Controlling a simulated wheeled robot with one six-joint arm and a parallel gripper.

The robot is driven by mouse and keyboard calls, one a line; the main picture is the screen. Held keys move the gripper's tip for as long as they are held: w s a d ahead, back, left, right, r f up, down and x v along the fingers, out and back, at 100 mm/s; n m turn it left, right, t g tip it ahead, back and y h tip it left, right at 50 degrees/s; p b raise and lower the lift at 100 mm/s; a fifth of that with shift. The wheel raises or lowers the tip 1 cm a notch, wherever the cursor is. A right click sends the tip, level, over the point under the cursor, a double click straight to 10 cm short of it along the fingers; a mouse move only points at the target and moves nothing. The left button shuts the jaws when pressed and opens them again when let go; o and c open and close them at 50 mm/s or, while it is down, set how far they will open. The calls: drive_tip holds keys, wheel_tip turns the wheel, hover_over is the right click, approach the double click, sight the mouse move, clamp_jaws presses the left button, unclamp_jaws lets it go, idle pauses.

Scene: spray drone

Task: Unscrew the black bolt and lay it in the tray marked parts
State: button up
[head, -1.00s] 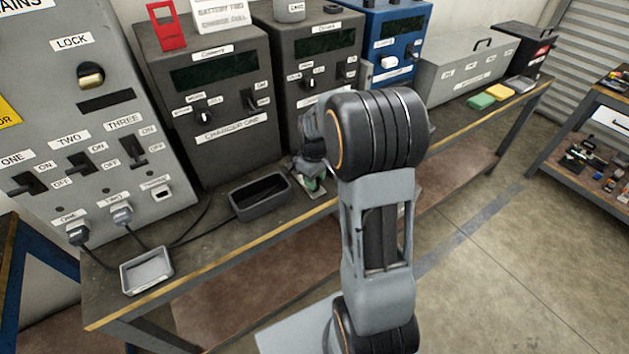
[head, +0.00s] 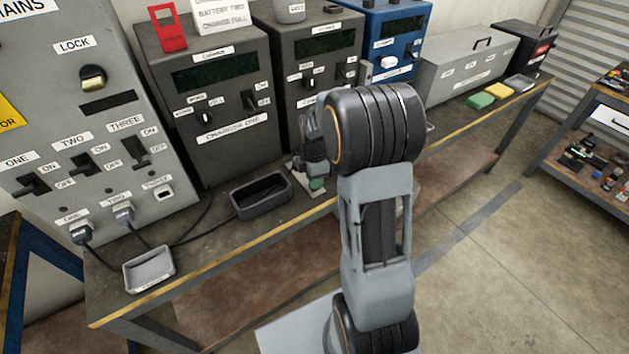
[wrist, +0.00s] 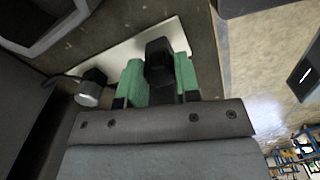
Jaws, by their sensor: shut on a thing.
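In the wrist view, the black bolt (wrist: 160,60) stands between the green fingertips of my gripper (wrist: 160,82). My gripper is shut on it. The bolt's dark head shows above the fingers, and its lower part is hidden. It is over a pale plate (wrist: 118,52) on the bench, but I cannot tell whether it is still threaded in. In the head view, my gripper (head: 316,184) is low at the bench, partly hidden by my arm. A dark tray (head: 236,207) and a light grey tray (head: 128,280) sit to its left. I can read no "parts" mark on either.
A second bolt-like piece with a silvery end (wrist: 90,92) lies close left of my fingers. Charger one (head: 200,75) and another charger (head: 320,50) stand behind. Cables (head: 190,232) run across the bench between the trays. The bench's front edge is close.

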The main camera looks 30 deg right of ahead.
drive_tip(key=n, duration=0.8)
drive_tip(key=shift+p, duration=0.35)
drive_tip(key=n, duration=0.7)
drive_tip(key=o, duration=1.1)
drive_tip(key=shift+r, duration=0.15)
